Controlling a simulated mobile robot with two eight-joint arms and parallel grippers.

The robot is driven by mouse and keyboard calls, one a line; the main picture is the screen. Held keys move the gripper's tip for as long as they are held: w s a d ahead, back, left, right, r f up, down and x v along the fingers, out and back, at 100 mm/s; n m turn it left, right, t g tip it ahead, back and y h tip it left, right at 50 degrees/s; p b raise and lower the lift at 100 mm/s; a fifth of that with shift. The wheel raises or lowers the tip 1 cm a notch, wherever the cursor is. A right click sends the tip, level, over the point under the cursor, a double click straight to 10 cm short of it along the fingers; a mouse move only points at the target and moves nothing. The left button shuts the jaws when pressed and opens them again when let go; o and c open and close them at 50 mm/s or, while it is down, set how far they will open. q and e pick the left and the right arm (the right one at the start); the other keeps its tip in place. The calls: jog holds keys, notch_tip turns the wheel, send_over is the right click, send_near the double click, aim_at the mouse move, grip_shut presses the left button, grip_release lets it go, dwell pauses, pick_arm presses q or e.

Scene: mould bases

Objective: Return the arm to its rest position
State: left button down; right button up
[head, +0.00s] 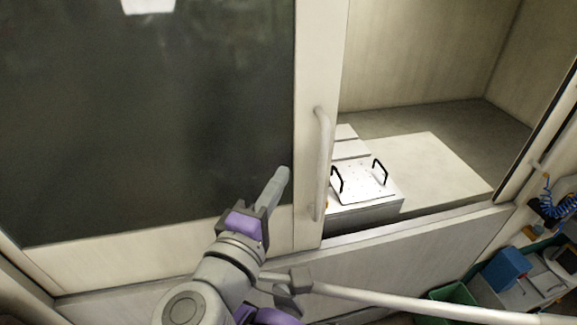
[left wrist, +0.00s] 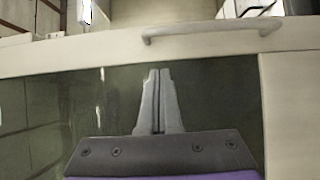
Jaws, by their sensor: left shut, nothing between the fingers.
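My left gripper (head: 281,175) is shut and empty. In the head view it is in front of the dark glass pane of a sliding door (head: 150,120), just left of the door's vertical handle (head: 321,165). In the left wrist view my left gripper's fingers (left wrist: 158,75) are pressed together in front of the glass, with the door frame and handle (left wrist: 210,28) beyond them. I cannot tell whether the fingertips touch the door. My right gripper is not clearly in view.
Right of the door the cabinet is open. Inside stands a white metal block with two black handles (head: 362,180) on a pale plate (head: 440,160). A pale rail (head: 420,300) crosses the front. A blue bin (head: 506,268) and green bin (head: 453,293) stand at lower right.

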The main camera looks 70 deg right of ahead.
pick_arm(q)
jog(key=shift+w+a, duration=0.1)
jog(key=shift+a, duration=0.75)
jog(key=w+a+f+m+t+y, duration=0.15)
jog(key=w+a+f+y, duration=0.25)
jog(key=w+a+f, duration=0.6)
jog(key=w+a+f+m+t+y, duration=0.1)
jog(key=w+a+f+t+y, duration=0.3)
jog(key=a+f, duration=0.7)
jog(key=a+f+y, duration=0.3)
jog(key=a+f, duration=0.1)
jog(key=a, duration=0.6)
jog(key=a+f+n+y, duration=0.1)
jog(key=a+f+y, duration=0.2)
jog(key=a, duration=0.7)
jog(key=a+f+y, duration=0.4)
jog(key=a+f, duration=0.1)
jog(key=a, duration=0.5)
jog(key=shift+s+n+g, duration=0.3)
jog(key=shift+n+g, duration=0.05)
jog(key=shift+g, duration=0.1)
jog(key=shift+w+r, duration=0.1)
